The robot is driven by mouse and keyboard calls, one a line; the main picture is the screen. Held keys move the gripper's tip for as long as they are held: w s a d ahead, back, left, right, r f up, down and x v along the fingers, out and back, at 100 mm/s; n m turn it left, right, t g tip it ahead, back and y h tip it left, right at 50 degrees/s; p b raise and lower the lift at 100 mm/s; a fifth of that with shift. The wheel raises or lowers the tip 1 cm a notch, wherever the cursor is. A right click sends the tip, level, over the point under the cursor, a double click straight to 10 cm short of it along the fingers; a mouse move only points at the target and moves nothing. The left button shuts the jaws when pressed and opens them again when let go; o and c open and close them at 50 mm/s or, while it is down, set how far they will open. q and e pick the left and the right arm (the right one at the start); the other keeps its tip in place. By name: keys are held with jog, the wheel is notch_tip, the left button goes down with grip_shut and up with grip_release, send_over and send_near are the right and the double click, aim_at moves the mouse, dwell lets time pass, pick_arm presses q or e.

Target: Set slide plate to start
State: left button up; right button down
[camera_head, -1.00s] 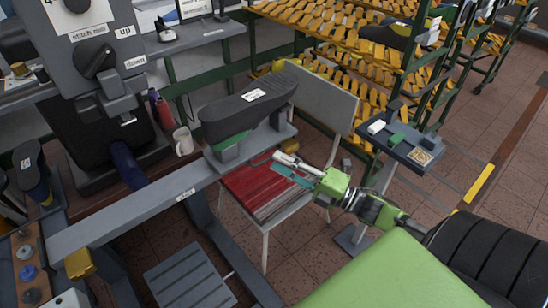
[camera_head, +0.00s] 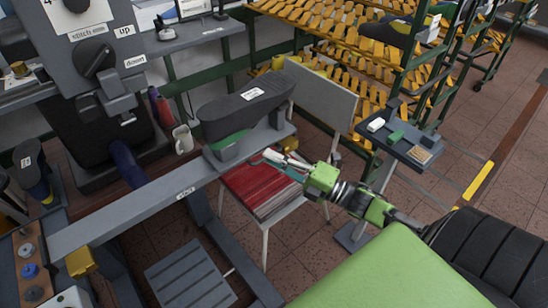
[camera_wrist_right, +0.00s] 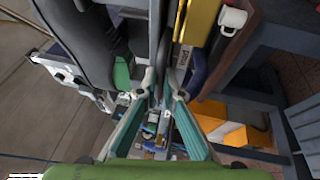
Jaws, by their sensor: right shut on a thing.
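The slide plate (camera_head: 270,136) is a flat grey plate on the long grey rail (camera_head: 125,216). A dark shoe last (camera_head: 240,106) with a white label and a green layer below it stands on the plate. My right gripper (camera_head: 272,156) is at the front right side of the plate, its fingers pointing left toward it. In the right wrist view my right gripper (camera_wrist_right: 163,92) has its tips close together, shut on what looks like the plate's edge. The exact contact is partly hidden by the fingers. My left gripper is not in view.
A white chair (camera_head: 320,92) with a red stack (camera_head: 255,187) on it stands below my right gripper. A small grey stand tray (camera_head: 412,150) is to the right. A white mug (camera_head: 183,140) and the machine panel (camera_head: 90,40) are at the left.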

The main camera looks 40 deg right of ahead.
jog(key=s+a+p, duration=0.1)
jog(key=a+p, duration=0.1)
jog(key=a, duration=2)
jog(key=shift+s+p, duration=0.35)
jog(key=shift+p, duration=0.05)
jog(key=c, duration=2.2)
grip_release()
jog(key=shift+o, duration=0.2)
jog(key=shift+s, duration=0.1)
jog(key=v, duration=1.2)
